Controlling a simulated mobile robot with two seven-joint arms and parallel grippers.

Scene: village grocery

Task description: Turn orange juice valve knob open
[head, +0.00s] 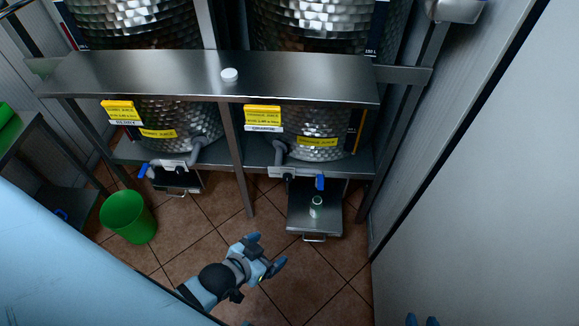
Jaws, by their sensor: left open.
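The orange juice tank (310,128) is the right one of the lower dimpled metal tanks, with a yellow orange juice label (262,115) above it. Its valve sits low on the front, with a blue knob (320,181) at the right end of a pale fitting (290,173). Below the knob, a small green-and-white container (316,206) stands on a metal platform (300,222). My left gripper (265,252) is open and empty, apart from the knob, lower and to its left. Two blue tips of my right gripper (422,321) show at the bottom edge; the rest is cut off.
A steel shelf (180,78) with a white round lid (229,74) runs above the valves. A second tank with a blue-handled valve (143,170) is at left. A green bin (127,216) stands on the tiled floor. A pale wall (480,200) bounds the right.

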